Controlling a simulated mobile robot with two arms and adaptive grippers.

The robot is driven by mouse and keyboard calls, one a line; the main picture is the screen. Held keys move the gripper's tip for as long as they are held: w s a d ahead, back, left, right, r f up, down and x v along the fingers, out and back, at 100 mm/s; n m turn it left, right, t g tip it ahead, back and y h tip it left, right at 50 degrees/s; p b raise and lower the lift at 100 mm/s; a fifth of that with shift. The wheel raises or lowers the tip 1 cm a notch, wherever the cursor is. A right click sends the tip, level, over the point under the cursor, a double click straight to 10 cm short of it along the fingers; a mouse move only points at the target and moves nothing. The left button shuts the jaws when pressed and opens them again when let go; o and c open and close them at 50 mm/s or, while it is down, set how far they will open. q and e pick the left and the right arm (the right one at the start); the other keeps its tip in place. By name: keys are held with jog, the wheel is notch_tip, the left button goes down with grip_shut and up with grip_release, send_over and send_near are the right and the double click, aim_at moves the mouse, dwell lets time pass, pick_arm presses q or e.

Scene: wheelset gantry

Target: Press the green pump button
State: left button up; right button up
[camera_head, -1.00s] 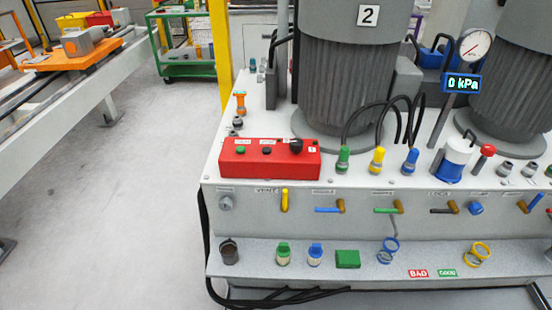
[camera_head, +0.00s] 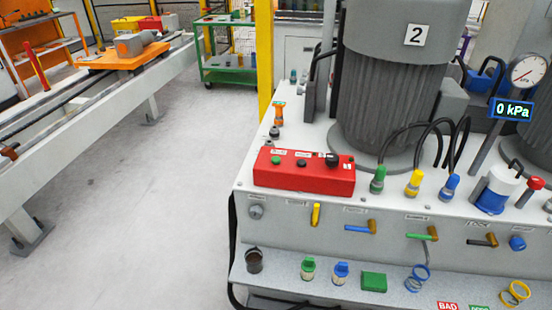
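A red control box (camera_head: 305,181) sits on the near left part of the grey machine's top. On its upper face a small green button (camera_head: 276,159) is at the left, a dark button (camera_head: 301,163) is beside it, and a black knob (camera_head: 332,159) is at the right. The labels by the buttons are too small to read. Neither of my grippers is in the head view.
A large ribbed motor (camera_head: 402,105) marked 2 stands behind the box. Green, yellow and blue hose fittings are to its right. A gauge (camera_head: 528,72) has a display reading 0 kPa. A lower shelf (camera_head: 300,285) holds small parts. Open floor (camera_head: 150,215) lies to the left.

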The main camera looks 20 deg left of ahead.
pick_arm(q)
jog(key=shift+c, duration=0.2)
grip_shut()
dwell(1.0)
